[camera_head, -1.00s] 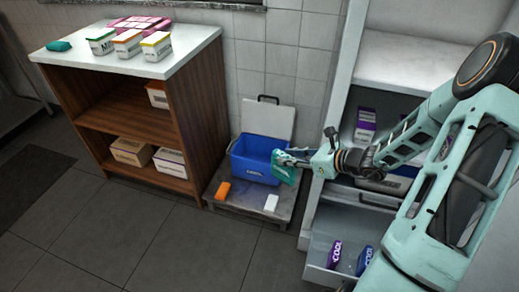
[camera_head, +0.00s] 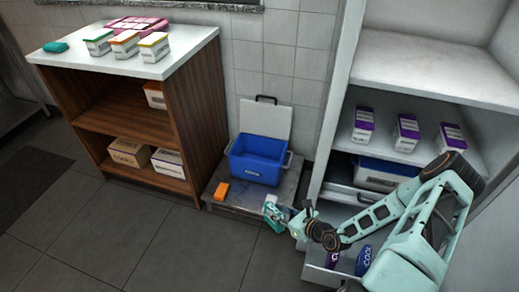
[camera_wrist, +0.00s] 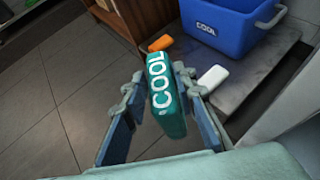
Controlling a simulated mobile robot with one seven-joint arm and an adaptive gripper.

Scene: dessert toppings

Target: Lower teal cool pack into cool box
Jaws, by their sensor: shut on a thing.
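The teal cool pack (camera_wrist: 166,100), lettered COOL, is upright between the fingers of my gripper (camera_wrist: 160,80), which is shut on it. In the head view my gripper (camera_head: 276,213) holds the pack in front of the blue cool box (camera_head: 257,162), at the front edge of the low platform. The pack is outside the box. The box stands open, with its pale lid (camera_head: 264,118) raised against the wall. In the wrist view the box (camera_wrist: 215,27) is beyond the pack, to the upper right. The box's inner floor is hidden in the wrist view.
An orange block (camera_head: 222,191) and a white block (camera_wrist: 213,76) lie on the platform (camera_wrist: 255,75) before the box. A wooden shelf unit (camera_head: 190,110) stands left. A white cabinet with purple-topped cartons (camera_head: 407,132) and a pulled-out drawer stands right.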

